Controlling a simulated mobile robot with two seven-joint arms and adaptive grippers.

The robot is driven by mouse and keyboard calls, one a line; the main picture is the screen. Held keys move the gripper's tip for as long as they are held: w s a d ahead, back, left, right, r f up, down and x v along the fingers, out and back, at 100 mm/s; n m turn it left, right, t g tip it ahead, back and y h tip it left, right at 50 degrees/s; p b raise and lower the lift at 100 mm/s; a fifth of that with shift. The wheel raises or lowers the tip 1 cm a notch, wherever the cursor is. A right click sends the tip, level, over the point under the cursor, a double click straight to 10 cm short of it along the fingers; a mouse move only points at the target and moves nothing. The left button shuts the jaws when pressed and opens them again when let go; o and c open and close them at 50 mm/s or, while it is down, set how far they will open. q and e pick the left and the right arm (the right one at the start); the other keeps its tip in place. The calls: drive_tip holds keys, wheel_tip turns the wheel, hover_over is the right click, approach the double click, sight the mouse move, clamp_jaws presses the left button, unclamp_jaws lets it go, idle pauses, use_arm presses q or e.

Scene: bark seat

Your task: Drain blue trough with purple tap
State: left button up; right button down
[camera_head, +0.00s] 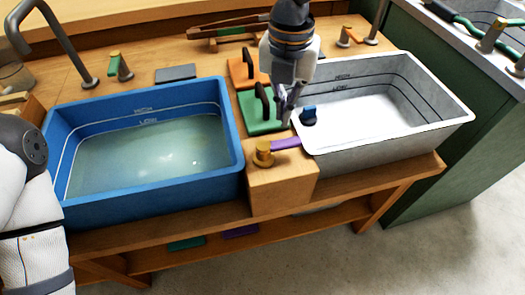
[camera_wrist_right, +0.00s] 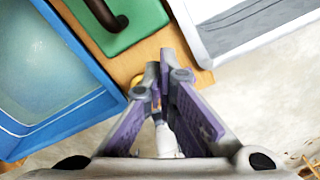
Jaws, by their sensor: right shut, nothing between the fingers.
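The blue trough (camera_head: 85,203) stands at left, holding greenish water near its LOW mark; its edge shows in the right wrist view (camera_wrist_right: 75,110). The purple tap (camera_head: 285,144) sits on a wooden block between the troughs. It has a brass body and a purple lever pointing right, toward the white trough. My right gripper (camera_head: 286,118) is above and just behind the lever, shut and empty. In the right wrist view its fingertips (camera_wrist_right: 163,76) meet, with a bit of brass beside them; the lever is mostly hidden there. My left gripper is out of view.
A white trough (camera_head: 440,128) with a dark blue piece (camera_head: 308,116) at its near-left corner stands right. Green (camera_head: 262,120) and orange (camera_head: 240,73) plates with dark handles lie behind the tap. A green-handled tap (camera_head: 120,68) and a curved spout (camera_head: 62,42) stand at back left.

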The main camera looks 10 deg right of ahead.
drive_tip(key=shift+f, duration=0.1)
idle(0.3)
drive_tip(key=shift+f, duration=1.6)
